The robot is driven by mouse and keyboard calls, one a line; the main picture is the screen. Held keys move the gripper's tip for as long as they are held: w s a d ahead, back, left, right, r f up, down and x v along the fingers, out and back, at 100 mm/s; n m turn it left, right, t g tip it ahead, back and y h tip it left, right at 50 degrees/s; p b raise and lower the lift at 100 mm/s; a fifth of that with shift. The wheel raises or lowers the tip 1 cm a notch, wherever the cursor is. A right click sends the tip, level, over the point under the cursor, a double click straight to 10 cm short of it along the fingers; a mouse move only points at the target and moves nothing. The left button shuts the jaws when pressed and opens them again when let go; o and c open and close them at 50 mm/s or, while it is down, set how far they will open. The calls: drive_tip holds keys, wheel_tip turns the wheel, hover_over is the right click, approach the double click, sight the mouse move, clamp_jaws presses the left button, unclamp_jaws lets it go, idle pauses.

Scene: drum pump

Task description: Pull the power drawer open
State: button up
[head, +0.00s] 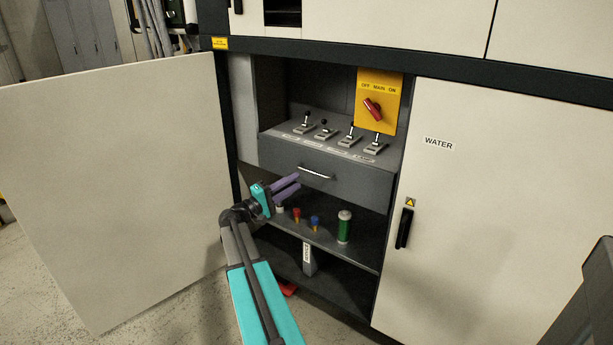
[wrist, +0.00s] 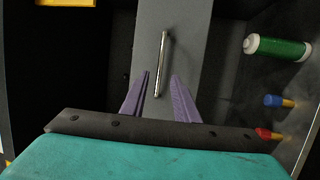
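The power drawer (head: 340,187) is a dark grey front below a row of switches, and it looks shut. Its bar handle (head: 317,172) is thin and silvery. In the wrist view the drawer front (wrist: 198,15) is a grey band and the handle (wrist: 162,65) runs along it, ahead of my gripper. My gripper (head: 298,182) has purple fingers and is just below and left of the handle in the head view. In the wrist view my gripper (wrist: 162,76) is open, with the handle's near end lined up between the fingertips. Contact cannot be told.
An open cabinet door (head: 110,190) stands at left; a closed WATER door (head: 500,200) is at right. Below the drawer, a shelf holds a green canister (head: 344,227), a blue-topped item (head: 315,223) and a red-topped item (head: 296,214). A yellow switch panel (head: 393,88) is above.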

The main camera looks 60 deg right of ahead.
sight(308, 175)
drive_tip(key=shift+x, duration=3.55)
clamp_jaws()
drive_tip(key=shift+s+a, duration=0.1)
drive_tip(key=shift+s, duration=0.05)
